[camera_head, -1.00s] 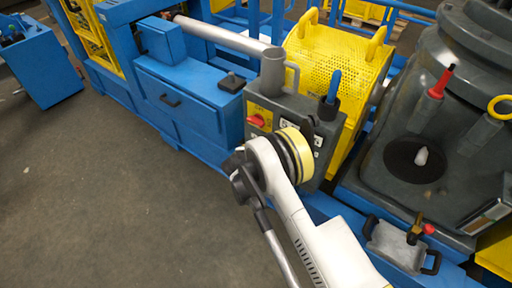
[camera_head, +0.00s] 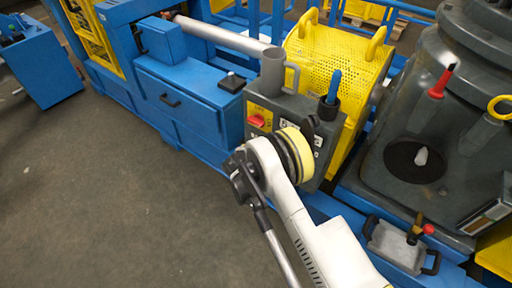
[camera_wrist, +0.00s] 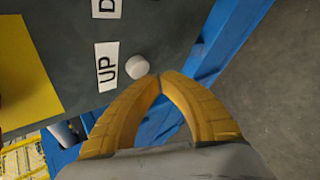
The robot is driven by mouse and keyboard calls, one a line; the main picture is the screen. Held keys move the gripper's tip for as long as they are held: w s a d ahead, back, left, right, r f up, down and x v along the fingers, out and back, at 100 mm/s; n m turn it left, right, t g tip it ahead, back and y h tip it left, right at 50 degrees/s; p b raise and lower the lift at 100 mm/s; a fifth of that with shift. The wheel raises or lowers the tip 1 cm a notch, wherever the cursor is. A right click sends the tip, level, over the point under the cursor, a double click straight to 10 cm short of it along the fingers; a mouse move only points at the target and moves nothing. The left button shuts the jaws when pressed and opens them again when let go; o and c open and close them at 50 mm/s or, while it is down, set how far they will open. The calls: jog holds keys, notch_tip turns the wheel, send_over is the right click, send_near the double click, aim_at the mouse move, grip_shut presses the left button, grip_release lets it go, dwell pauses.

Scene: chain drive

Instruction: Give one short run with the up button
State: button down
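The up button (camera_wrist: 137,66) is a small round white button on the grey control panel (camera_wrist: 165,25), beside a white label (camera_wrist: 107,68) reading UP. My gripper (camera_wrist: 159,78) has two yellow curved fingers whose tips meet just below and right of the button. The fingers hold nothing, and a small gap to the button shows in the picture; whether the tips touch the panel I cannot tell. In the head view, the control box (camera_head: 262,108) stands behind my wrist, which hides the button and the fingers.
A second label (camera_wrist: 106,7), partly cut off, sits above UP. A red switch (camera_head: 256,121) is on the box's left. A grey handled cylinder (camera_head: 271,73) and a blue-handled tool (camera_head: 334,86) are on top. A yellow perforated guard (camera_head: 330,58) stands behind.

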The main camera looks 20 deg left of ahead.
jog(key=shift+w+d, duration=0.15)
jog(key=shift+w, duration=0.2)
jog(key=shift+w+d, duration=0.2)
jog(key=shift+w, duration=0.3)
dwell(1.6)
jog(key=shift+s, duration=0.15)
dwell(1.8)
jog(key=shift+s+a, duration=0.35)
jog(key=shift+s, duration=0.4)
jog(key=s, duration=0.1)
jog(key=s+a, duration=0.1)
jog(key=s, duration=0.1)
jog(key=s+a, duration=0.1)
jog(key=shift+s, duration=0.3)
dwell(0.3)
